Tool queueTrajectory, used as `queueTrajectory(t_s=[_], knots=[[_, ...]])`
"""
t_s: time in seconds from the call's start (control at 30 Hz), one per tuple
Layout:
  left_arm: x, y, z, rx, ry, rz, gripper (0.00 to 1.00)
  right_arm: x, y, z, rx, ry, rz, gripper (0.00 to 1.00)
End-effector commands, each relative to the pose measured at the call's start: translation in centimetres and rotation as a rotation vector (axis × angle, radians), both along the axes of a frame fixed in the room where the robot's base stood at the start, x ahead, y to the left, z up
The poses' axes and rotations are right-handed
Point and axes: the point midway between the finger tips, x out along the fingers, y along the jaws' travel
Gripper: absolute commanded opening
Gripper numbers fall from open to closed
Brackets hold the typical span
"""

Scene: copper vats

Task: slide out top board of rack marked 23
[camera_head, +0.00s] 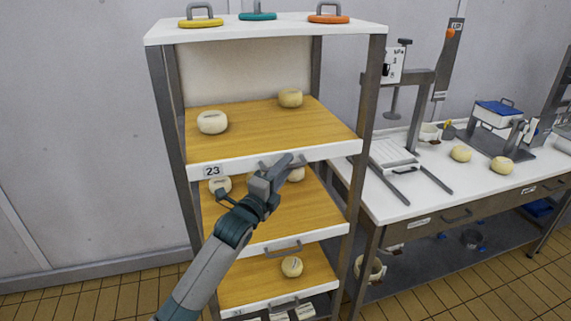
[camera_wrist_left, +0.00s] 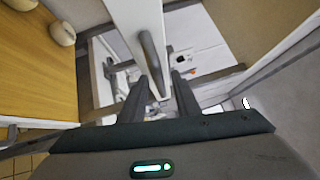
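The rack (camera_head: 172,110) stands in the middle of the head view. Its top board (camera_head: 250,125) is wooden with a white front edge marked 23 (camera_head: 212,170). Two pale cheeses rest on it, one front left (camera_head: 212,122) and one back right (camera_head: 290,98). The grey handle (camera_wrist_left: 152,55) shows in the wrist view against the white front; in the head view my left gripper largely covers it. My left gripper (camera_head: 280,163) is at the front edge by the handle. Its fingers (camera_wrist_left: 166,80) are parted; I cannot tell whether the handle lies between them. My right gripper is not in view.
Lower boards (camera_head: 285,210) with cheeses sit below in the rack. Yellow, teal and orange handled discs (camera_head: 258,16) lie on the rack top. A white worktable (camera_head: 430,195) with a press and loose cheeses stands close on the right. The tiled floor at left is clear.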

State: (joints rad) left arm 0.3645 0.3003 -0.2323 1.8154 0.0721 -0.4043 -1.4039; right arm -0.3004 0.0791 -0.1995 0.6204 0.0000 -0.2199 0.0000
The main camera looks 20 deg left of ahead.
Motion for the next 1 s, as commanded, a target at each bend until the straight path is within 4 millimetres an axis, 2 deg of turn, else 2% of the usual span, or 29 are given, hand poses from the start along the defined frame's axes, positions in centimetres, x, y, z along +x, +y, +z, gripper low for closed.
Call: queueTrajectory(t_s=[0.4, 0.43, 0.53, 0.57, 1.0], knots=[[0.67, -0.14, 0.08, 0.001, 0.0, 0.0, 0.29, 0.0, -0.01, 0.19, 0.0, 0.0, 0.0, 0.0], [0.67, -0.14, 0.07, 0.001, 0.0, 0.0, 0.27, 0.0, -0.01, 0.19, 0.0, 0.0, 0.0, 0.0], [0.66, -0.13, 0.07, 0.001, 0.0, 0.0, 0.03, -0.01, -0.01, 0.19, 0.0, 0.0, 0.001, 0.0], [0.66, -0.13, 0.07, 0.001, 0.0, 0.0, 0.0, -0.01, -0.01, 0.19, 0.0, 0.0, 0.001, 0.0], [0.99, -0.68, 0.0, 0.0, 0.001, -0.001, 0.0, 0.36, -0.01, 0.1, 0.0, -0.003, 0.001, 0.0]])
